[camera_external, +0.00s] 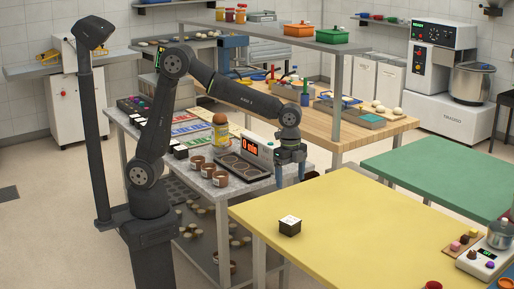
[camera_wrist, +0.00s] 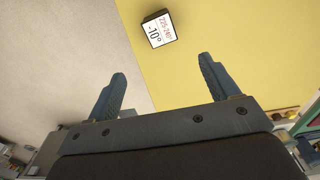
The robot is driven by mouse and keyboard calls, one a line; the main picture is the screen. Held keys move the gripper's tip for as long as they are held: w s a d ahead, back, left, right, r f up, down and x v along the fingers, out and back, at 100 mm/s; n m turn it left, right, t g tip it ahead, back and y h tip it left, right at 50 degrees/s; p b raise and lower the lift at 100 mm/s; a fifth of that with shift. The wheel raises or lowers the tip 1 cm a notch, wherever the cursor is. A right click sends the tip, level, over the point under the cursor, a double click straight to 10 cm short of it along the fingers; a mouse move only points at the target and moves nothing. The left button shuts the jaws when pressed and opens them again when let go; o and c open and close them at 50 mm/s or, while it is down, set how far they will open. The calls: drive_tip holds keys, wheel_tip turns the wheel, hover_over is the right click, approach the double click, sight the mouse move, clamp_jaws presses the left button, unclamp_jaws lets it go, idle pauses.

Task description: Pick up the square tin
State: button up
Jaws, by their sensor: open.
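A small black square box with a white top, which I take for the square tin (camera_external: 290,226), stands on the yellow table (camera_external: 350,225) near its left edge. In the wrist view the tin (camera_wrist: 158,29) shows a white label with red and black print, beyond my fingertips and slightly left of the middle between them. My gripper (camera_external: 291,178) points down above and behind the table's far left corner, apart from the tin. In the wrist view its two fingers (camera_wrist: 163,82) are spread wide with nothing between them.
The grey counter at left holds brown cups (camera_external: 220,179), a dark tray (camera_external: 243,168) and a red-lit display (camera_external: 254,148). A scale with a metal pot (camera_external: 500,233) stands at the yellow table's right. The table around the tin is clear. A green table (camera_external: 430,170) lies behind.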

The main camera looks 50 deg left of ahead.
sight(290, 219)
drive_tip(key=shift+n+h, duration=0.7)
wheel_tip(290, 219, down, 13)
drive_tip(key=shift+w+f, duration=0.1)
drive_tip(key=shift+w, duration=0.05)
drive_tip(key=shift+d+f, duration=0.2)
drive_tip(key=shift+f, duration=1.1)
drive_tip(key=shift+d+f, duration=0.2)
drive_tip(key=shift+f, duration=1.1)
drive_tip(key=shift+c, duration=0.2)
drive_tip(key=c, duration=1.1)
drive_tip(key=shift+c, duration=0.2)
